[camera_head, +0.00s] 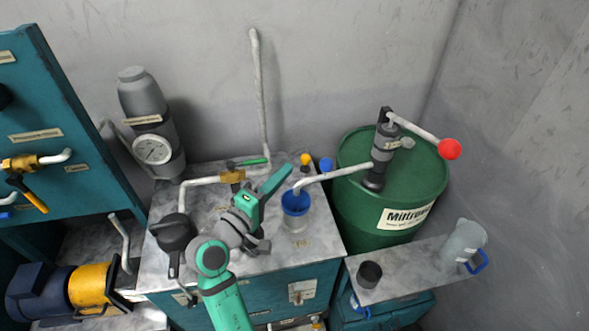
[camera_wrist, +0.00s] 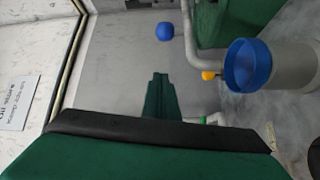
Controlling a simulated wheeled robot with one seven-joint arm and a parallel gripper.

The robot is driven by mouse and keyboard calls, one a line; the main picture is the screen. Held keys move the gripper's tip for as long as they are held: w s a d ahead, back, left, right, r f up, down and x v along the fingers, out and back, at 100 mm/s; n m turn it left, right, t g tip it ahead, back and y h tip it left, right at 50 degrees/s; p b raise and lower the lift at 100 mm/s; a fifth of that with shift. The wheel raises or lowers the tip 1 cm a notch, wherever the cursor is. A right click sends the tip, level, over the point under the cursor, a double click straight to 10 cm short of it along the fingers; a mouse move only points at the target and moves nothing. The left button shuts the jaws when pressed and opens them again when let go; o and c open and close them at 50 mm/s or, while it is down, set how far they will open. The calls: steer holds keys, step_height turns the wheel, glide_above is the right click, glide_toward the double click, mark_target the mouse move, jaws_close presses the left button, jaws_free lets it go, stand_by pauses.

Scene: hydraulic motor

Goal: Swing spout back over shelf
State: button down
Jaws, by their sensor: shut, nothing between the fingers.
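The spout (camera_head: 335,174) is a bent pale grey pipe. It runs left from the dark pump (camera_head: 381,150) on the green barrel, and its end is at the blue-rimmed cup (camera_head: 296,203) on the marble worktop. In the wrist view the spout (camera_wrist: 197,38) bends toward the blue-rimmed cup (camera_wrist: 250,65); I cannot tell whether they touch. The marble shelf (camera_head: 415,265) is at the right, in front of the barrel. My gripper (camera_head: 287,173) is shut and empty, left of the spout's end. Its dark green fingers (camera_wrist: 160,82) are together in the wrist view, apart from the spout.
The green barrel (camera_head: 350,207) stands behind the shelf. A dark cup (camera_head: 369,274) and a clear jug (camera_head: 463,243) are on the shelf. A red-knobbed pump lever (camera_head: 425,134) points right. A blue ball (camera_head: 326,164) and yellow knob (camera_head: 305,159) are near the spout.

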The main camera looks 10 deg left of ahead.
mark_target(337, 172)
steer(key=w+d, duration=0.4)
steer(key=d, duration=0.3)
steer(key=shift+w, duration=0.4)
steer(key=shift+d+f, duration=0.1)
